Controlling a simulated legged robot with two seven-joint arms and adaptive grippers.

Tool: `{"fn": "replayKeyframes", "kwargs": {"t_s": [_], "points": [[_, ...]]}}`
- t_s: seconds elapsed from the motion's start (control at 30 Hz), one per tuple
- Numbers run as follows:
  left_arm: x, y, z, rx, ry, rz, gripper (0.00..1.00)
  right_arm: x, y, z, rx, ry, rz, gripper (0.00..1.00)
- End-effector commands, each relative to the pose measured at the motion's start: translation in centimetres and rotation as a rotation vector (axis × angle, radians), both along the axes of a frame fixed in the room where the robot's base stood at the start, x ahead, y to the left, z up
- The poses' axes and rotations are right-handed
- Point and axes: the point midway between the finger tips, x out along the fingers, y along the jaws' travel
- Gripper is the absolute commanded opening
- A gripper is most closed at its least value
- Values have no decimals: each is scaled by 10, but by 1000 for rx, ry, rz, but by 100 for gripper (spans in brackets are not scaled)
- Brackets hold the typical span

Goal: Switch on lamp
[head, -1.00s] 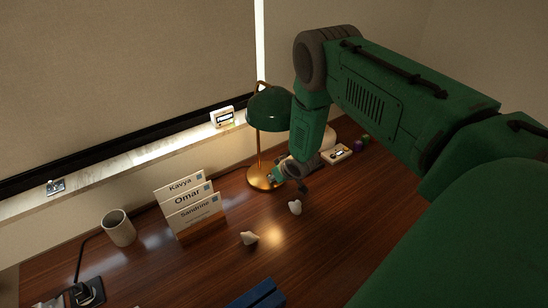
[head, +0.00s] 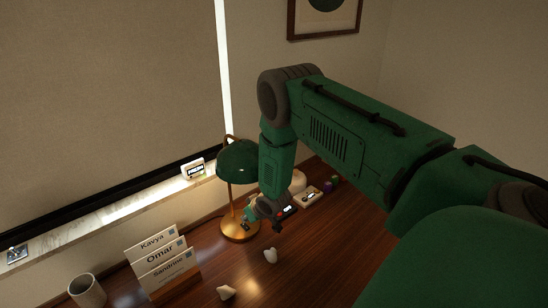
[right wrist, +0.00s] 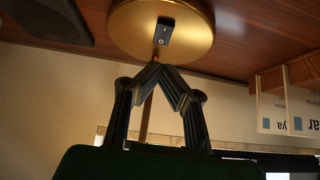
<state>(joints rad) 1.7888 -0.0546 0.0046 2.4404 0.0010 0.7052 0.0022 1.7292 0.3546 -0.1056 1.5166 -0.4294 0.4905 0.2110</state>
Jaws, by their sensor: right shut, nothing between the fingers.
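The desk lamp has a dark green shade (head: 238,162) and a round brass base (head: 236,231) on the wooden desk. In the right wrist view the brass base (right wrist: 130,40) is at the top, with a small black switch (right wrist: 163,30) on it. My right gripper (right wrist: 161,72) is shut and empty. Its fingertips appear just below the switch in that picture; I cannot tell whether they touch it. In the head view my right gripper (head: 272,222) is beside the base, on its right, partly hidden by its own wrist. My left gripper is not in view.
Name cards in a wooden holder (head: 175,279) stand left of the lamp, with a grey cup (head: 87,291) farther left. Small white objects (head: 270,255) lie in front of the lamp. A small clock (head: 193,169) sits on the sill. A white device (head: 308,196) is behind my wrist.

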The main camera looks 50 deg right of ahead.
Motion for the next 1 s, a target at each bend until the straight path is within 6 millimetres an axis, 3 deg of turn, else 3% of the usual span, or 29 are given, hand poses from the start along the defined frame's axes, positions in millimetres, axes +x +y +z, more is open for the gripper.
{"fn": "replayKeyframes", "kwargs": {"t_s": [0.03, 0.27, 0.6, 0.8, 1.0], "points": [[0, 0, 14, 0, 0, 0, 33, 3, 3, 20, 0, -3, 1, 0], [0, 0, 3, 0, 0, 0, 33, -39, 7, 42, 2, 2, -1, 0], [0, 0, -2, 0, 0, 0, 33, -105, 16, 94, -1, 0, -1, 0], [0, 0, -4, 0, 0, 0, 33, -135, 17, 117, 1, 0, 0, 0], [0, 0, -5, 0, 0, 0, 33, -151, 19, 129, 1, 2, -1, 0]]}}
